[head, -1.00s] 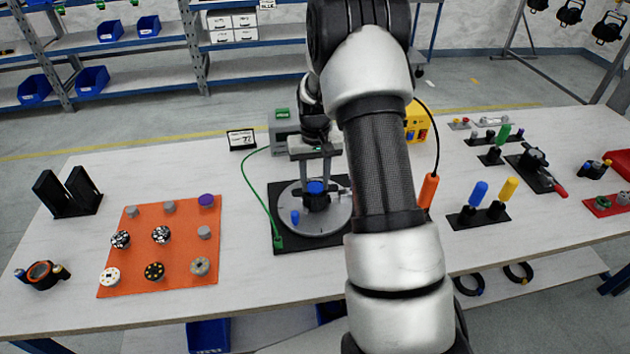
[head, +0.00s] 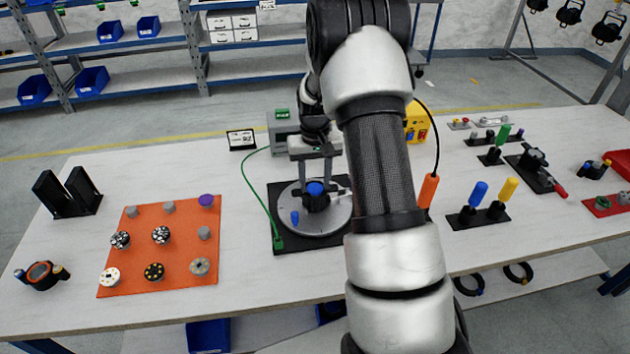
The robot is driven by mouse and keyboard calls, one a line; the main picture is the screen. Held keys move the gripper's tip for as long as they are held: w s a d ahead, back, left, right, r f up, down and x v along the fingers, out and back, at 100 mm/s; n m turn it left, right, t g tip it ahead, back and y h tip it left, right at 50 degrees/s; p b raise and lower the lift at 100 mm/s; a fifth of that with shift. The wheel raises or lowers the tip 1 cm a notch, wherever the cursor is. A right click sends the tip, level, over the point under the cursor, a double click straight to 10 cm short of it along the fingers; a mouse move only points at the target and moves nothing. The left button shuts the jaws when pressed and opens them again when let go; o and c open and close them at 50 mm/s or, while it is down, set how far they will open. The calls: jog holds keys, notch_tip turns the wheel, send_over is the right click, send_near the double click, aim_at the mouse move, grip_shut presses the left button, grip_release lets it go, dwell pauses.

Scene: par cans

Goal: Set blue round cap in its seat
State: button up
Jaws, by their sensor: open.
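The blue round cap (head: 315,188) sits on a dark fixture near the middle of a round grey plate (head: 322,226) on the table. My gripper (head: 314,178) points down right over the cap, with its fingers open on either side of it. I cannot tell whether the fingers touch the cap, or whether it is fully down in a seat. A smaller blue peg (head: 295,217) stands at the front left of the plate.
An orange mat (head: 185,270) with several round pieces lies to the left. A black holder (head: 478,217) with blue and yellow handles stands to the right. A green cable (head: 245,185) runs left of the plate.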

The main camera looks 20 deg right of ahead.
jog(key=o, duration=0.5)
jog(key=shift+s+f, duration=0.1)
jog(key=shift+f, duration=0.05)
jog(key=shift+o, duration=0.2)
notch_tip(320, 180, up, 18)
jog(key=shift+f+p, duration=0.15)
jog(key=shift+p, duration=0.3)
